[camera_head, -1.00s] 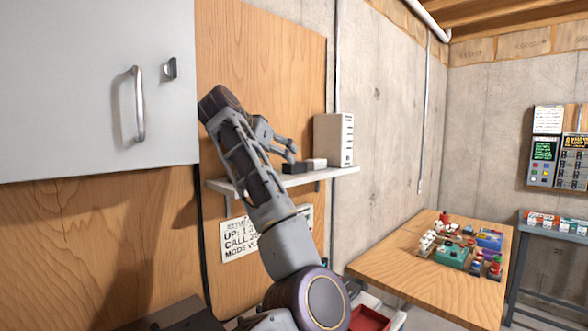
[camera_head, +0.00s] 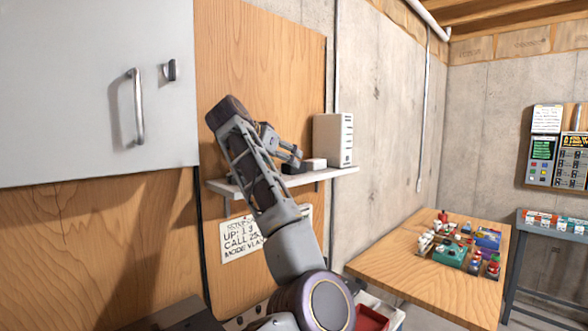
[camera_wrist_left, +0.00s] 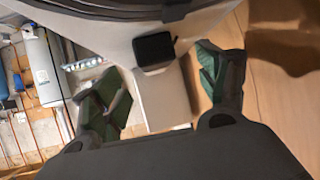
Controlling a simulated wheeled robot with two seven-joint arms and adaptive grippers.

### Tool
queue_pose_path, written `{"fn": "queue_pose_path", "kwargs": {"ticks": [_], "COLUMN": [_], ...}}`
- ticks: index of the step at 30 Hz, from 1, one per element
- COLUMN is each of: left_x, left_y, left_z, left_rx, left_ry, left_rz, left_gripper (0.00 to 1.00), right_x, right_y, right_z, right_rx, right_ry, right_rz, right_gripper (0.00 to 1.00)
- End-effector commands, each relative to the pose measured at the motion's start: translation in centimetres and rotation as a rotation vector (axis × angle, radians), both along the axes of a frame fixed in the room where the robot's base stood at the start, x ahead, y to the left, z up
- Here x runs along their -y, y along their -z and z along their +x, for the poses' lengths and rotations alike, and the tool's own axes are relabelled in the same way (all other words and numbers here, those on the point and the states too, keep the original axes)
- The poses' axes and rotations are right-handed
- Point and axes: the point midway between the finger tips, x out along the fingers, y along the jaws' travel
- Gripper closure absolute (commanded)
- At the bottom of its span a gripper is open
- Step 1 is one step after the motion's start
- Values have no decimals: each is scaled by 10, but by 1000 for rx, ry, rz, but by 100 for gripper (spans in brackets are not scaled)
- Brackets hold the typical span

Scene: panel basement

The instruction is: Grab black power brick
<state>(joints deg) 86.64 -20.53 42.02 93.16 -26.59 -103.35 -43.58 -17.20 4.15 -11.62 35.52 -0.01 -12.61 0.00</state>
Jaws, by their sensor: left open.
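The black power brick (camera_head: 293,169) lies on the white wall shelf (camera_head: 335,173), partly hidden behind my left gripper (camera_head: 294,157). A small pale block (camera_head: 315,164) sits just right of it. In the left wrist view a small black box (camera_wrist_left: 153,49), which looks like the brick, rests on a pale surface. My left gripper's two green-padded fingers (camera_wrist_left: 160,88) are spread apart, with the black box between and beyond them. Nothing is held, and I cannot tell whether a finger touches the brick. My right gripper is in neither view.
A beige box with dark slots (camera_head: 333,139) stands at the shelf's right end. A grey cabinet (camera_head: 70,85) with a handle is at left. A sign (camera_head: 240,238) hangs below the shelf. A wooden table (camera_head: 425,275) with several small colourful items stands at right.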

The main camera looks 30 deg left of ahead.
Motion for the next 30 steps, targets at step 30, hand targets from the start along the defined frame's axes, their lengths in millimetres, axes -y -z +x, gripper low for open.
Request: {"fn": "queue_pose_path", "kwargs": {"ticks": [30], "left_x": [9], "left_y": [20], "left_z": [39], "left_rx": [-1], "left_ry": [1], "left_rz": [0], "left_gripper": [28], "right_x": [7], "right_y": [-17], "right_z": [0], "right_rx": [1], "right_ry": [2], "right_rz": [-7], "right_gripper": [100]}}
